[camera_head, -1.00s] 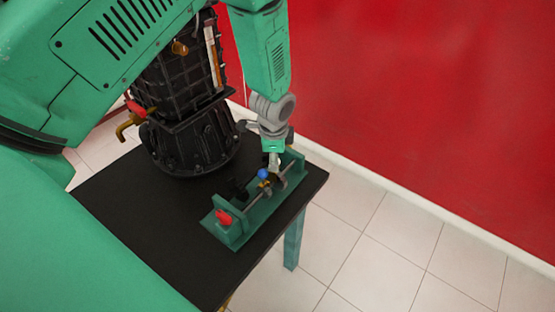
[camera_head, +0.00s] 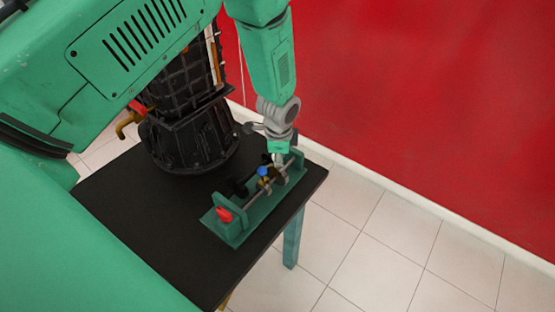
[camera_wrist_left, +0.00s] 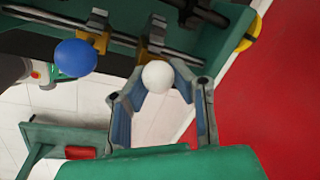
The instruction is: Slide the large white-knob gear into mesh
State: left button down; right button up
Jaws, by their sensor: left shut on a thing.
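The white knob (camera_wrist_left: 157,76) of the large gear sits between the fingertips of my left gripper (camera_wrist_left: 160,80) in the left wrist view. The gripper is shut on it. The gear body is mostly dark and hard to make out on its shaft. In the head view my left gripper (camera_head: 278,158) reaches down onto the far half of the green gear stand (camera_head: 240,228). A blue knob (camera_wrist_left: 75,58) on a yellow fork stands to the left of the white knob, apart from it; it also shows in the head view (camera_head: 263,171). My right gripper is not in view.
The stand rests on a black table (camera_head: 130,215) near its right edge. A red knob (camera_head: 224,215) is on the stand's near end. A large black engine part (camera_head: 190,140) stands behind left. A red wall (camera_head: 420,90) is beyond the table.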

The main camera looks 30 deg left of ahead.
aim_at(285, 165)
pick_arm(q)
jog(key=w, duration=0.4)
jog(key=shift+a+b, duration=0.2)
jog(key=shift+b, duration=0.2)
jog(key=shift+r, duration=0.15)
jog(key=c, duration=1.3)
grip_release()
jog(key=shift+a, duration=0.1)
jog(key=shift+s+a, duration=0.1)
jog(key=shift+a, duration=0.15)
notch_tip(285, 165, up, 11)
jog(key=s+d, duration=0.1)
jog(key=s, duration=0.1)
jog(key=shift+r, duration=0.2)
jog(key=shift+d, duration=0.15)
